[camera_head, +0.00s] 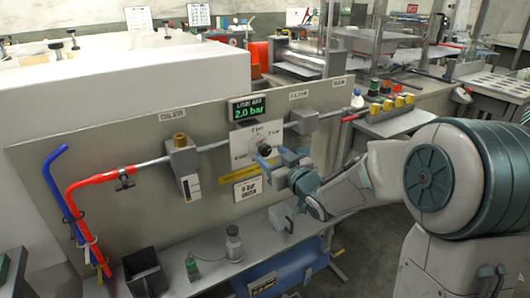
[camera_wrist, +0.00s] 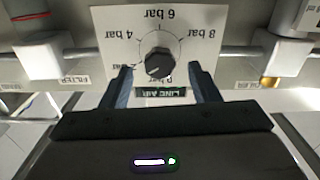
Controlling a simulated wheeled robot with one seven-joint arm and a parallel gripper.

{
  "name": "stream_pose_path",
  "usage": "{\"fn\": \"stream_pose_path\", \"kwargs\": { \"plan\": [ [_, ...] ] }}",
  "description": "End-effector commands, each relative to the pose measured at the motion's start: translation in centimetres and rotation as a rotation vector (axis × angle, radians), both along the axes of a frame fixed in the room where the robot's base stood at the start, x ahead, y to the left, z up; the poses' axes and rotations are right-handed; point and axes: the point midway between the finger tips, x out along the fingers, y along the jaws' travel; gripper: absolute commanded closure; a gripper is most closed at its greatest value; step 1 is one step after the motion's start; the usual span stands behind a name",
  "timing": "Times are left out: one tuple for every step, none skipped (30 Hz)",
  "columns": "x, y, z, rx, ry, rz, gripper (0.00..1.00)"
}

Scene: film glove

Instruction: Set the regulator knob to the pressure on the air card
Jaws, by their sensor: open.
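The regulator knob (camera_wrist: 159,62) is small, round and dark, in the middle of a white dial plate (camera_wrist: 115,18) marked in bar; the wrist view shows it upside down. A light mark on the knob points toward the lower left there, near the 2 bar label. My gripper (camera_wrist: 161,78) is open, its two fingers on either side below the knob, not closed on it. In the head view my gripper (camera_head: 279,157) is just in front of the dial. The display (camera_head: 248,109) reads LINE AIR 2.0 bar. A white card (camera_head: 248,188) hangs below the dial; its lettering is unclear.
The oiler (camera_head: 183,165) and the filter (camera_head: 304,121) flank the dial along the pipe. Below is a grey shelf (camera_head: 205,262) with a black bin (camera_head: 144,272), a green-labelled item (camera_head: 192,267) and a small jar (camera_head: 234,244). A blue tank (camera_head: 285,270) is underneath.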

Motion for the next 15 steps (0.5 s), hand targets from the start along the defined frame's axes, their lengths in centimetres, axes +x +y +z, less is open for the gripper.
{"fn": "stream_pose_path", "kwargs": {
  "plan": [
    [0.8, 0.6, -0.1, 0.002, -0.001, 0.002, 0.45],
    [1.2, 0.9, -0.1, 0.001, 0.001, 0.002, 0.45],
    [1.7, 1.2, -0.1, 0.002, 0.0, 0.001, 0.45],
    [2.0, 1.4, 0.0, 0.001, 0.0, 0.002, 0.45],
    [2.3, 1.6, 0.0, 0.001, 0.0, 0.002, 0.45],
    [2.6, 1.8, 0.0, 0.001, 0.001, 0.001, 0.45],
    [2.8, 1.9, -0.1, 0.0, 0.001, 0.001, 0.45],
    [2.9, 2.0, -0.1, -0.001, 0.001, 0.0, 0.45],
    [3.1, 2.1, 0.0, 0.0, 0.0, 0.0, 0.45],
    [3.2, 2.2, 0.0, -0.001, -0.001, 0.0, 0.45],
    [3.3, 2.2, 0.0, -0.001, -0.001, -0.001, 0.45],
    [3.4, 2.3, 0.0, -0.001, -0.001, -0.001, 0.45],
    [3.4, 2.3, 0.0, -0.001, -0.001, -0.001, 0.45],
    [3.4, 2.3, 0.0, -0.001, -0.001, -0.001, 0.45],
    [3.4, 2.3, 0.0, -0.001, -0.001, -0.001, 0.45]
  ]
}}
